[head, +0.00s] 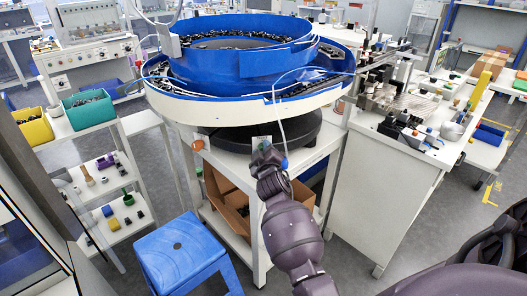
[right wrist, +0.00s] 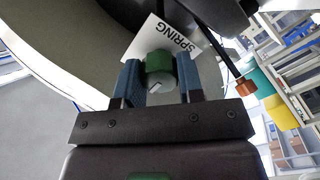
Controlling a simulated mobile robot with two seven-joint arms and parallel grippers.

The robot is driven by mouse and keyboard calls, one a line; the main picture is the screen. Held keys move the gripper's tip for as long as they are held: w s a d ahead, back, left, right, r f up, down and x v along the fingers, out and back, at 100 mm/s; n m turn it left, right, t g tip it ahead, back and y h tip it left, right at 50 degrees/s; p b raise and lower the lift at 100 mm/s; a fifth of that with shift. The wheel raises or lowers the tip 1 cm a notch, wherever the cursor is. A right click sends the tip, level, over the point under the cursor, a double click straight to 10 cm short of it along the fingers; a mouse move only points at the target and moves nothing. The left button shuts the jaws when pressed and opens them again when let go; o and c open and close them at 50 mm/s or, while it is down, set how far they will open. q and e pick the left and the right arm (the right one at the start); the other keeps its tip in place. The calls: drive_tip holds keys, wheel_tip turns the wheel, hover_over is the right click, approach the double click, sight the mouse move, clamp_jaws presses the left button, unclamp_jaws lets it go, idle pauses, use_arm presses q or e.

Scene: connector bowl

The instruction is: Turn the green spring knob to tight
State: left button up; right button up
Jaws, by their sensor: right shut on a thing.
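The green spring knob (right wrist: 160,66) is in the right wrist view, in front of a white label reading SPRING (right wrist: 163,38). Its grey front face carries a short white mark. My right gripper (right wrist: 160,84) has its two blue fingers on either side of the knob and is shut on it. In the head view my right gripper (head: 266,152) reaches the front of the stand below the blue bowl (head: 238,72), and the wrist hides the knob. My left gripper is not in view.
An orange knob (head: 198,145) sits left of my gripper on the same stand; it also shows in the right wrist view (right wrist: 246,87). A cardboard box (head: 232,205) is under the stand. A blue stool (head: 180,250) stands at front left, and a white cabinet (head: 375,190) at right.

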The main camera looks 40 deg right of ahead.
drive_tip(key=shift+m, duration=0.3)
drive_tip(key=o, duration=0.9)
drive_tip(key=shift+s+a, duration=0.1)
drive_tip(key=shift+s, duration=0.1)
